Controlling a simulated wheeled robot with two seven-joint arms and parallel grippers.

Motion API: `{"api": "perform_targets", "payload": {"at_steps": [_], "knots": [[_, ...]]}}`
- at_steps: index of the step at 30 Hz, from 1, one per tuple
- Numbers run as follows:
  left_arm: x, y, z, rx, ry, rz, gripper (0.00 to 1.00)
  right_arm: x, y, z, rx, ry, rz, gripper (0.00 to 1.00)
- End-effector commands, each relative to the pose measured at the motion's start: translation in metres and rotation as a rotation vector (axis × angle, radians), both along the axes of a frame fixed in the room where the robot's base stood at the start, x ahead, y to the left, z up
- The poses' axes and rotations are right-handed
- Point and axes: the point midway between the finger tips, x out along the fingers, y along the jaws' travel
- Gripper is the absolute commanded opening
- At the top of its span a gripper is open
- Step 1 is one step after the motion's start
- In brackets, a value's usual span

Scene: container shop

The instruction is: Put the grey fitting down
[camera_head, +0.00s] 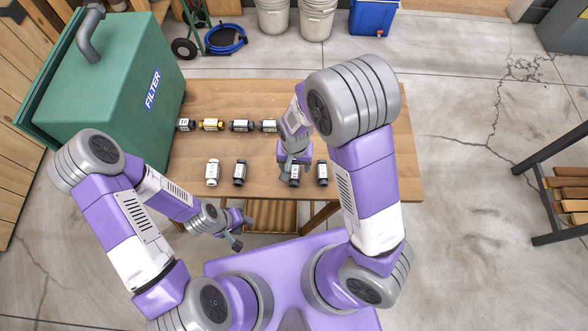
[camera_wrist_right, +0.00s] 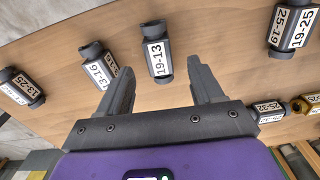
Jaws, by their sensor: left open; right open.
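Several dark grey fittings with white number labels lie on the wooden table (camera_head: 385,185); which one is the task's grey fitting I cannot tell. My right gripper (camera_head: 291,162) is open and low over the front row. In the right wrist view, a dark grey fitting labelled 19-13 (camera_wrist_right: 159,52) lies just beyond and between the open fingers (camera_wrist_right: 155,80), with nothing visibly gripped; in the head view this appears to be the fitting at the gripper (camera_head: 294,174). Another dark fitting (camera_head: 322,173) lies close to its right. My left gripper (camera_head: 240,228) is open and empty before the table's front edge.
A white fitting (camera_head: 213,172) and a dark one (camera_head: 240,173) lie left in the front row. A gold fitting (camera_head: 211,125) and dark ones are in the back row. A large green filter box (camera_head: 125,95) stands at left. My right arm hides part of the table.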

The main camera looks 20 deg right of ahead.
Motion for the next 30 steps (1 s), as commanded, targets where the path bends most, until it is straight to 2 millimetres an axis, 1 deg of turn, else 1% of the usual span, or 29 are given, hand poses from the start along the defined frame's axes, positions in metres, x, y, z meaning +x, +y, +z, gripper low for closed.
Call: {"api": "perform_targets", "payload": {"at_steps": [1,6,9,12,17,18,26,27,30], "knots": [[0.000,0.000,-0.004,0.000,0.000,0.000,0.43,-0.001,-0.001,-0.009,-0.002,0.004,0.000,0.66],[0.000,0.000,-0.013,0.000,0.000,0.000,0.43,-0.003,-0.001,-0.036,-0.001,0.003,0.001,0.66],[0.000,0.000,-0.015,0.000,0.000,0.000,0.43,-0.002,-0.001,-0.046,-0.001,0.001,0.000,0.66],[0.000,0.000,-0.016,0.000,0.000,0.000,0.43,-0.002,-0.001,-0.049,0.000,0.000,0.001,0.66],[0.000,0.000,-0.015,0.000,-0.001,0.000,0.43,-0.002,0.000,-0.048,0.001,0.000,0.001,0.66],[0.000,0.000,-0.015,0.000,-0.001,0.000,0.43,-0.002,0.000,-0.048,0.001,0.000,0.001,0.64],[0.000,0.000,-0.015,0.000,-0.001,0.000,0.43,-0.002,0.000,-0.048,0.001,0.000,0.001,0.25],[0.000,0.000,-0.015,0.000,-0.001,0.000,0.43,-0.002,0.000,-0.048,0.001,0.000,0.001,0.18],[0.000,0.000,-0.015,0.000,-0.001,0.000,0.43,-0.002,0.000,-0.048,0.001,-0.001,0.001,0.05]]}}
